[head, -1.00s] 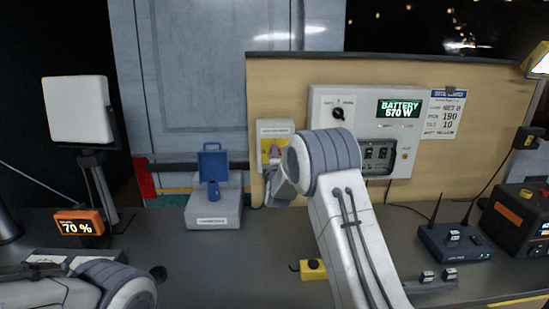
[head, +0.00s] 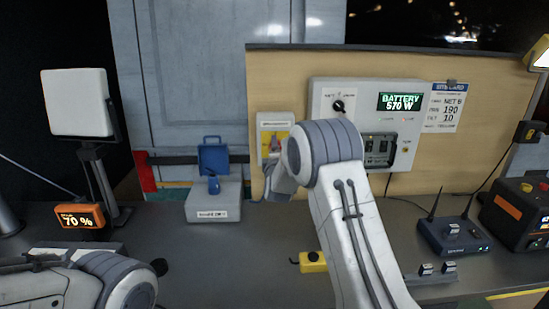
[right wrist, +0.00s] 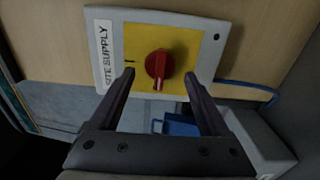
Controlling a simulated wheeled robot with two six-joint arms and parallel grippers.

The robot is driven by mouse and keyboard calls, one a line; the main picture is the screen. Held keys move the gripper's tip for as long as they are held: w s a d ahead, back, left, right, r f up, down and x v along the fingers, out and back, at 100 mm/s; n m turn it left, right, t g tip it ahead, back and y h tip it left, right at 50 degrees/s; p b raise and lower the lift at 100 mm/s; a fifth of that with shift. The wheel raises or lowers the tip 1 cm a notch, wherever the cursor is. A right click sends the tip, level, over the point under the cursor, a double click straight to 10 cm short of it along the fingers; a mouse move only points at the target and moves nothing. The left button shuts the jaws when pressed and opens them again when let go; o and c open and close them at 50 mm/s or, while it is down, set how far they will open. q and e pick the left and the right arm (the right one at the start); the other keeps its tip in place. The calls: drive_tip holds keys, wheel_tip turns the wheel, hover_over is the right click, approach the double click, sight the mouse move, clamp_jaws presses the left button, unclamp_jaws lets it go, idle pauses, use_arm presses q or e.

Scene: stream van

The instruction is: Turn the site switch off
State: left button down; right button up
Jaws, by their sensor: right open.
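The site switch is a red rotary knob (right wrist: 159,66) on a yellow plate (right wrist: 195,42) of a grey box labelled SITE SUPPLY (right wrist: 107,60). In the right wrist view the knob's white mark points down in the picture, and a black mark sits left of it. The box also shows in the head view (head: 274,119), its knob mostly hidden by my gripper. My right gripper (right wrist: 160,75) is open, its fingertips on either side of the knob with gaps visible. Whether they reach its depth is unclear. My left arm is at the lower left, its gripper not identifiable.
A battery panel (head: 322,84) reading 570 W is to the box's right. A router (head: 454,238) and a dark orange-marked unit (head: 520,212) are at right.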

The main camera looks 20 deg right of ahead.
drive_tip(key=b+v, duration=0.2)
drive_tip(key=v, duration=0.7)
drive_tip(key=shift+s+a, duration=0.15)
drive_tip(key=shift+s, duration=0.2)
drive_tip(key=shift+r, duration=0.1)
drive_tip(key=s+a+f+m+g+y+p, duration=0.15)
drive_tip(key=s+a+g+y, duration=0.25)
drive_tip(key=s+a, duration=0.45)
drive_tip(key=s+a+f+m+g+y, duration=0.2)
drive_tip(key=s+a+f+g+y, duration=0.3)
drive_tip(key=a, duration=0.7)
drive_tip(key=s+m+g+h+p, duration=0.1)
drive_tip(key=s+m+g+h, duration=0.2)
drive_tip(key=s, duration=2.8)
drive_tip(key=d+m+g, duration=0.1)
drive_tip(key=g, duration=0.4)
drive_tip(key=shift+p, duration=0.3)
